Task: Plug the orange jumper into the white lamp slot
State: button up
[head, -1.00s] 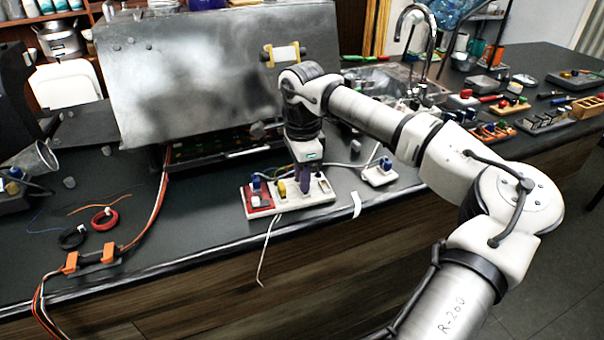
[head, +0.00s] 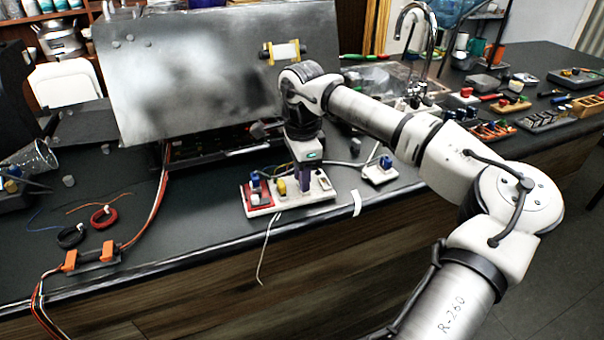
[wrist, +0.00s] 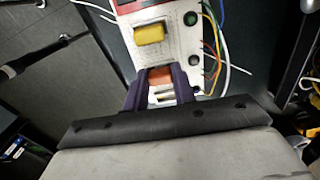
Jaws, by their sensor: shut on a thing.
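My gripper (wrist: 160,88) has purple fingers and is shut on the orange jumper (wrist: 160,76), which shows between the fingertips in the wrist view. In the head view my gripper (head: 304,182) points down over the right half of a white board (head: 322,192). The board also shows in the wrist view (wrist: 172,48). Pale pieces sit between the fingers just below the jumper; I cannot tell whether one is the white lamp slot. The jumper is hidden in the head view, and whether it touches the board cannot be told.
A yellow block (wrist: 150,34) and a green button (wrist: 190,18) are on the board close to my fingers. A red section (head: 257,199) is at its left end. A small module (head: 380,172) stands to the right. A large grey panel (head: 210,70) rises behind.

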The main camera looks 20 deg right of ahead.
jog(key=o, duration=1)
notch_tip(320, 180, up, 14)
jog(key=b, duration=0.1)
jog(key=shift+b, duration=0.4)
jog(key=shift+s+f, duration=0.1)
jog(key=shift+f, duration=0.05)
